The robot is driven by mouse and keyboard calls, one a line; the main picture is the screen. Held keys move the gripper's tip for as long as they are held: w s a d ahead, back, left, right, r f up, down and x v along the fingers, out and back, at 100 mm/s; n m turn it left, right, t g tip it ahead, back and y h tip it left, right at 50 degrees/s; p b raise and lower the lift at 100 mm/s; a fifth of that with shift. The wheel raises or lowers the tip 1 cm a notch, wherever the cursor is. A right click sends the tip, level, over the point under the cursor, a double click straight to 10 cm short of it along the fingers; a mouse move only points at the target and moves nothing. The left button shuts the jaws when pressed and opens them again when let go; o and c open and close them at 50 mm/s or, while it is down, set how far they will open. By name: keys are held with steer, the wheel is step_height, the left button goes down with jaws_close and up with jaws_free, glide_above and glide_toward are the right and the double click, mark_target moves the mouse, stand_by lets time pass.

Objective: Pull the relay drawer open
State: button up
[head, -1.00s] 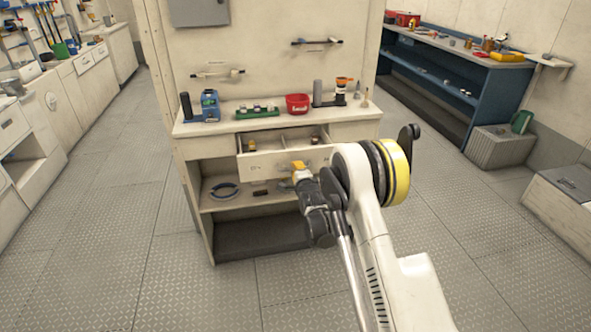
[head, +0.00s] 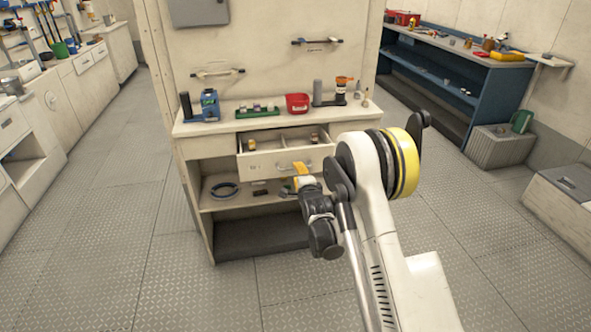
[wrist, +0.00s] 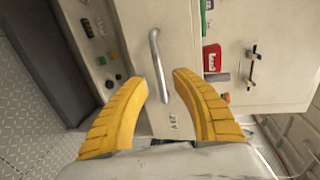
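The relay drawer (head: 265,165) is a cream drawer under the counter top. It stands partly open, and its divided inside with a few small items shows in the head view. Its metal bar handle (head: 312,165) is on the front; it also shows in the wrist view (wrist: 154,50). My gripper (wrist: 160,77) has yellow fingers spread apart, with nothing held. In the wrist view the handle's near end appears between the fingertips, but the gap in depth is hard to tell. In the head view my gripper (head: 299,173) is just in front of and below the handle.
The counter (head: 220,127) above holds a blue device (head: 210,105), a green tray (head: 257,111) and a red bin (head: 297,103). An open shelf below holds a dark ring (head: 224,189). A blue workbench (head: 433,75) stands at the right.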

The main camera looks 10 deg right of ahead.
steer(key=v, duration=0.7)
steer(key=shift+s, duration=0.2)
steer(key=s+r+n+g, duration=0.4)
steer(key=s+r+n, duration=0.5)
steer(key=s+r, duration=0.65)
steer(key=s+n+g, duration=0.4)
steer(key=s+n, duration=0.5)
steer(key=s, duration=1.5)
steer(key=shift+s+f+g, duration=0.3)
steer(key=shift+s+f, duration=0.1)
steer(key=shift+f, duration=0.1)
